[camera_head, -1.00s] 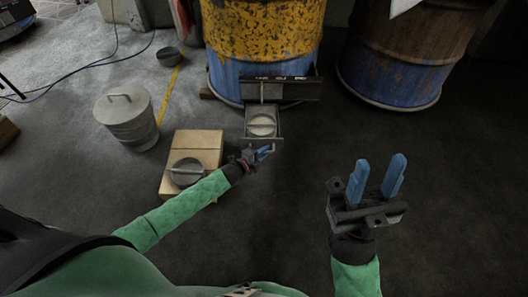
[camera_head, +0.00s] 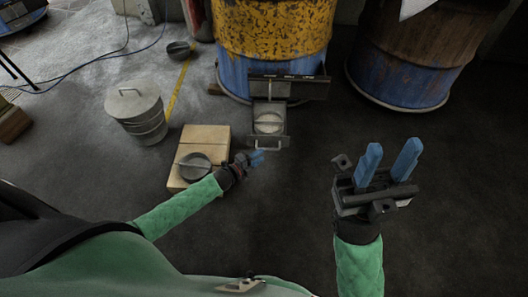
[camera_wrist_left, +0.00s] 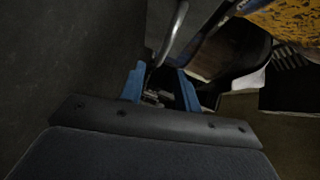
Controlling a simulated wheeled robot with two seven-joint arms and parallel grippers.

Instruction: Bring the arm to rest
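My left gripper (camera_head: 258,158) is beside the handle (camera_head: 266,148) of a pulled-out metal drawer (camera_head: 268,134) at the base of the yellow and blue barrel. In the left wrist view its blue fingers (camera_wrist_left: 160,88) stand apart, and a curved grey bar (camera_wrist_left: 178,30) shows beyond the tips. I see nothing clearly held between them. My right gripper (camera_head: 388,166) is raised over dark floor at the right, its two blue fingers apart and empty.
A round dish (camera_head: 268,122) sits in the drawer. A lidded metal bucket (camera_head: 138,118), a dark bowl (camera_head: 179,49) and a rusty barrel (camera_head: 405,60) stand around. Floor at front centre is clear.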

